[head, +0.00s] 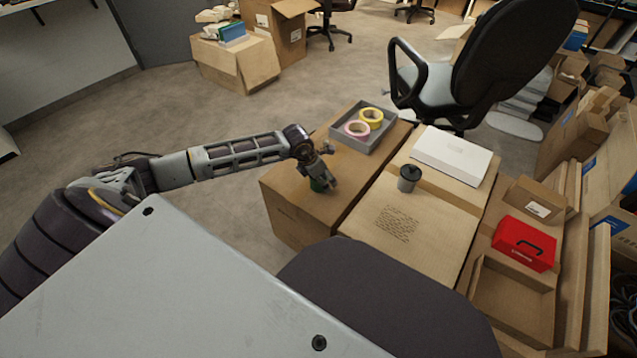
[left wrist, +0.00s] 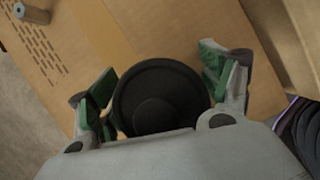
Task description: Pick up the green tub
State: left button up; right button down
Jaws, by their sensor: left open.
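My left gripper (head: 324,182) reaches down over the near part of the left carton. In the left wrist view the open fingers (left wrist: 160,88) with green pads stand on either side of a round black lid (left wrist: 160,95) with a raised middle. A bit of green, apparently the green tub (head: 317,185), shows under the gripper in the head view; most of it is hidden. The lid seems to be the tub's top, seen from above. I cannot tell whether the pads touch it. My right gripper is in neither view.
A grey tray (head: 384,138) with a pink and a yellow tape roll stands farther back on the left carton (head: 290,200). A grey canister with a black lid (head: 408,178) and a white box (head: 452,155) stand on the carton beside it. A red case (head: 524,243) lies farther right.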

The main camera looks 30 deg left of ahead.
pick_arm(q)
jog(key=shift+w+f, duration=0.1)
jog(key=shift+f, duration=0.1)
jog(key=shift+c, duration=0.2)
jog(key=c, duration=1)
